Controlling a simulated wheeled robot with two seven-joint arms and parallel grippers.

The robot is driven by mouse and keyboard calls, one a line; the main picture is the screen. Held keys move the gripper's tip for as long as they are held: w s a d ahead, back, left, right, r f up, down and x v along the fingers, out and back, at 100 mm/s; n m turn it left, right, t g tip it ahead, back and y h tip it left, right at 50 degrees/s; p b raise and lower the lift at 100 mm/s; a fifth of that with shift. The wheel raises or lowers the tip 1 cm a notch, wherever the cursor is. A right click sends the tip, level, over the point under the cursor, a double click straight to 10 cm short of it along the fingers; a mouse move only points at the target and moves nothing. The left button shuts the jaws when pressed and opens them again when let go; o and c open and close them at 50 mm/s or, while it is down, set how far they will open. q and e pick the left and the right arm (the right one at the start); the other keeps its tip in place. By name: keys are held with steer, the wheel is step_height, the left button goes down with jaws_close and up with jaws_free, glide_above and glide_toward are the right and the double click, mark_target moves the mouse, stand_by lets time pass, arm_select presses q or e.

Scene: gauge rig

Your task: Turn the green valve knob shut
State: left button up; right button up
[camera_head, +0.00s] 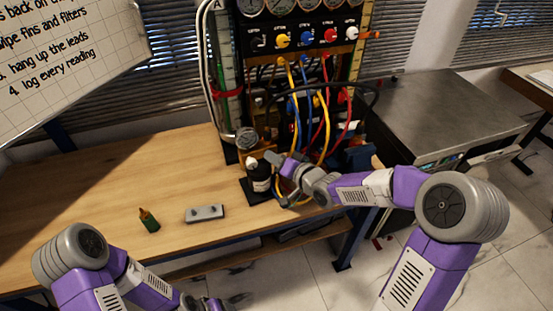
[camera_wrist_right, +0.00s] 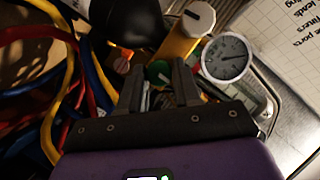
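The green valve knob (camera_wrist_right: 157,72) shows in the right wrist view, small and round, between the tips of my right gripper (camera_wrist_right: 158,84). The two fingers stand apart, one on each side of the knob, and I cannot tell whether they touch it. In the head view my right gripper (camera_head: 283,165) is low at the front of the rig, beside a dark bottle; the green knob cannot be made out there. My left gripper (camera_head: 203,303) is at the bottom edge of the head view, partly cut off, and its fingers are unclear.
In the right wrist view, a white dial gauge (camera_wrist_right: 226,58), a yellow part with a white knob (camera_wrist_right: 197,18) and an orange-red knob (camera_wrist_right: 121,63) crowd the fingers. Coloured leads (camera_head: 320,105) hang above. The dark bottle (camera_head: 259,176), green bottle (camera_head: 149,220) and grey block (camera_head: 205,213) stand on the bench.

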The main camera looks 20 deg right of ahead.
jaws_close()
steer(key=shift+f+m+t+y+p, duration=0.2)
steer(key=shift+m+t+y+p, duration=0.45)
steer(key=shift+m, duration=2.15)
steer(key=shift+f+m+t+y+p, duration=0.2)
steer(key=shift+m+t+p, duration=0.8)
steer(key=shift+m, duration=1.8)
steer(key=shift+f+m+t+y+p, duration=0.2)
steer(key=shift+m+t+y+p, duration=0.65)
steer(key=shift+m, duration=1.95)
steer(key=shift+m+t+h+b, duration=0.3)
steer(key=shift+t+h+b, duration=0.1)
